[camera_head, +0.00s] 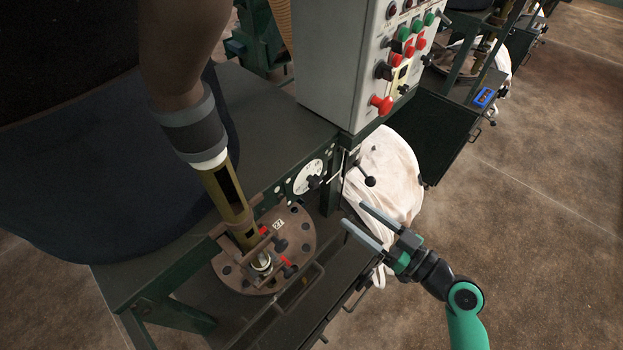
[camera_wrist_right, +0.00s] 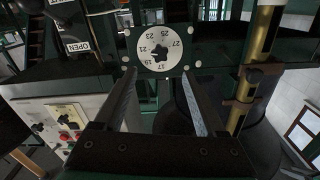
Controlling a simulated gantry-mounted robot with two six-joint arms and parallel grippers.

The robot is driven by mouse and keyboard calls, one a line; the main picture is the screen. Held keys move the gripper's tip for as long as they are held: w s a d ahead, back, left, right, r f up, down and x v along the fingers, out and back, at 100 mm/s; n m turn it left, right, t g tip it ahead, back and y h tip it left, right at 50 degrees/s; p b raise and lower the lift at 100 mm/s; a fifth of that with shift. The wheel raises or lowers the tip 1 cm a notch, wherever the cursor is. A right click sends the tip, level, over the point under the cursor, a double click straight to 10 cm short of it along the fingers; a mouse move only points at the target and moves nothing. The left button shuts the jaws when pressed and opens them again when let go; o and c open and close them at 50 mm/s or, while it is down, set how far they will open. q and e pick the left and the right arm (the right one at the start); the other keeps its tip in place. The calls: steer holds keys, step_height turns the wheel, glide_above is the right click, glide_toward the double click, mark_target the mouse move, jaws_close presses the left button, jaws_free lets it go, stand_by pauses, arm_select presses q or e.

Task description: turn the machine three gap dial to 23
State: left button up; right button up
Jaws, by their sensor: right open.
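The gap dial (camera_head: 308,178) is a white round plate with a black knob on the front face of the dark green machine. In the right wrist view the dial (camera_wrist_right: 172,34) appears upside down, with numbers including 19, 21, 23, 25 and 27. Its black knob (camera_wrist_right: 160,52) sits at the dial's middle; which number it points to is too small to tell. My right gripper (camera_head: 353,214) is open and empty, to the right of the dial and apart from it. In the wrist view its fingers (camera_wrist_right: 158,76) extend toward the dial, one on each side of the knob. My left gripper is not in view.
A black ball-ended lever (camera_head: 370,181) sticks out right of the dial. A grey control box (camera_head: 345,60) with red and green buttons stands above. A white bag (camera_head: 395,165) hangs behind the gripper. A brass tube (camera_head: 228,195) meets a round flange (camera_head: 232,268) at left.

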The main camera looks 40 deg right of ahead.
mark_target(317, 186)
steer(key=w+p, duration=0.2)
steer(key=w, duration=0.8)
steer(key=shift+a, duration=0.2)
steer(key=shift+w, duration=0.55)
jaws_close()
